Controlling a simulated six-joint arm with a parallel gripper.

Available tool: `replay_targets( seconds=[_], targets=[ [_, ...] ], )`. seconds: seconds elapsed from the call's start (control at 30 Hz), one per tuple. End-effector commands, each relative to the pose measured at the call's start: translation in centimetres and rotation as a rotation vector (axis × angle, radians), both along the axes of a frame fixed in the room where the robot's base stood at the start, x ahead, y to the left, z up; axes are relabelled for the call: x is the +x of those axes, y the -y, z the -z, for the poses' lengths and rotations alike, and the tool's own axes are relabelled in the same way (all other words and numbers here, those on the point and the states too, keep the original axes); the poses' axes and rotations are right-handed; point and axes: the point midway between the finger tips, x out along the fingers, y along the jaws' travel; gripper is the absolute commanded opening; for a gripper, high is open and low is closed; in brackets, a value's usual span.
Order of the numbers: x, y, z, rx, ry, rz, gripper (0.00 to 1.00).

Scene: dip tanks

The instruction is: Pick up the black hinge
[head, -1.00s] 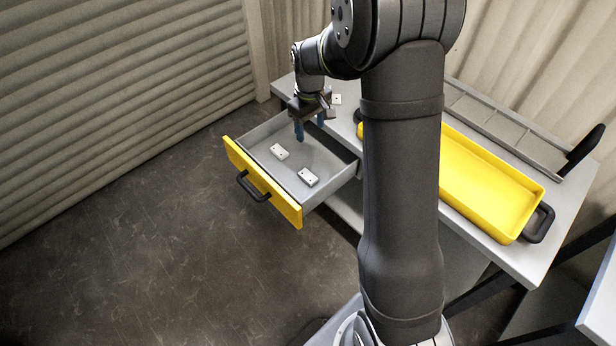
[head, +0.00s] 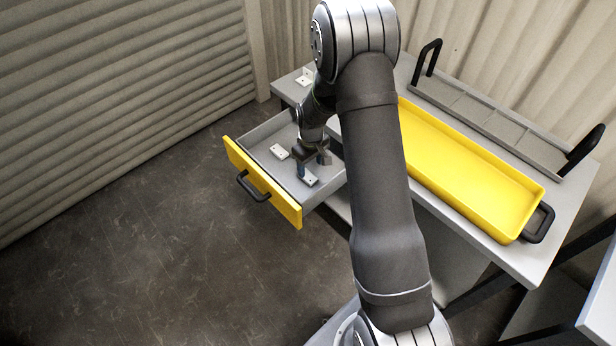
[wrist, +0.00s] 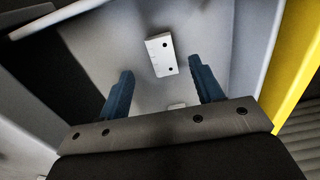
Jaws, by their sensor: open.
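I see no black hinge in either view. Two pale grey-white hinges lie flat in the open drawer: one farther left (head: 279,152), one nearer the drawer's right side (head: 308,180). My gripper (head: 311,164) is over the drawer, its blue fingers pointing down close to the right hinge and partly overlapping it in view. In the wrist view my gripper (wrist: 161,70) is open and empty, with a pale hinge (wrist: 161,55) beyond and between the fingertips. A second pale piece (wrist: 177,106) shows partly behind the gripper's body.
The drawer's yellow front (head: 262,184) and grey walls surround the hinges. Another pale hinge (head: 304,77) lies on the bench's back left. A yellow tray (head: 530,222) and a divided grey rack with black handles (head: 583,150) stand on the bench. My arm hides part of the bench.

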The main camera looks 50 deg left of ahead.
Motion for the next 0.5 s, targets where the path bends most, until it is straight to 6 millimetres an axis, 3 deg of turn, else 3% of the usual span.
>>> replay_targets(
  seconds=[0.5],
  targets=[
    [-0.1, 0.1, 5.3, 0.0, 0.001, 0.0, 0.6]
  ],
)
